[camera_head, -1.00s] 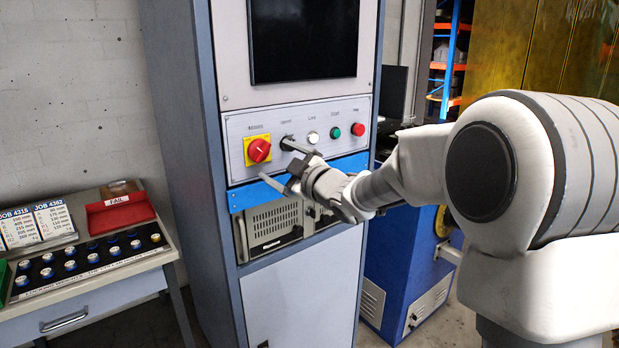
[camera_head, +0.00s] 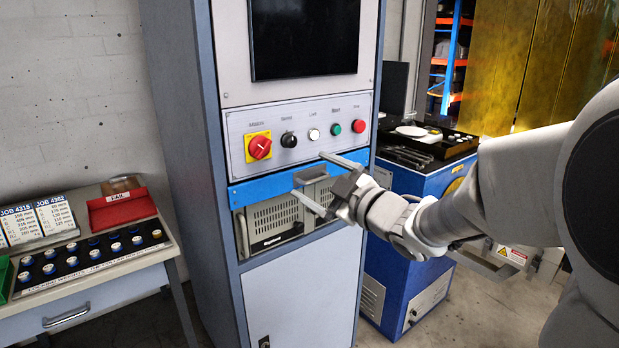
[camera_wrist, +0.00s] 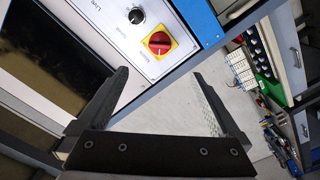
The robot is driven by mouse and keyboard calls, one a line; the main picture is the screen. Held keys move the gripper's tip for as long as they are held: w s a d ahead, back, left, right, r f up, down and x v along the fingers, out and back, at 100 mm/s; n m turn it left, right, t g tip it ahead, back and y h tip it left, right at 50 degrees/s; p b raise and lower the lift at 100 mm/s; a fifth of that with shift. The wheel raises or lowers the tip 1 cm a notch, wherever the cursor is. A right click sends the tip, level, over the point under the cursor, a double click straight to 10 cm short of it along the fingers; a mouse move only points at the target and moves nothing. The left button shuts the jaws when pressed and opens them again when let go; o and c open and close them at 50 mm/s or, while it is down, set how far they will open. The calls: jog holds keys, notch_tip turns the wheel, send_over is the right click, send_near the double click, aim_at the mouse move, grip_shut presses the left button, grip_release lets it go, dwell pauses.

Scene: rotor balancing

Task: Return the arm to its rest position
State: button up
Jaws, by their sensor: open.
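My gripper (camera_head: 326,180) is open and empty in front of the control cabinet, below and to the right of its row of controls. In the head view my arm (camera_head: 450,205) comes in from the right edge. In the wrist view both fingers of my gripper (camera_wrist: 158,98) are spread, with nothing between them. The control panel (camera_head: 234,128) carries a red rotary switch (camera_head: 260,147) on a yellow plate and a black knob (camera_head: 289,140). The red switch (camera_wrist: 159,42) and black knob (camera_wrist: 136,15) also show beyond the fingers in the wrist view.
A side table at left holds a red FAIL bin (camera_head: 121,209), job cards (camera_head: 38,222) and several small weights (camera_head: 80,258). A blue machine (camera_head: 415,285) stands right of the cabinet, behind my arm. Open floor (camera_head: 470,305) shows at the lower right.

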jog(key=s+d+r+m+g+h+p, duration=0.2)
jog(key=s+d+r+m+h+p, duration=0.25)
jog(key=s+d+m+h, duration=0.5)
jog(key=s+f+m+g+p, duration=0.2)
jog(key=s+m+g, duration=0.1)
jog(key=s, duration=0.6)
jog(key=s+f+m+g+p, duration=0.2)
jog(key=s+m+g+p, duration=0.1)
jog(key=s, duration=0.7)
jog(key=shift+s+f+g, duration=0.15)
jog(key=shift+f+g, duration=0.15)
jog(key=shift+g, duration=0.4)
jog(key=shift+h, duration=0.25)
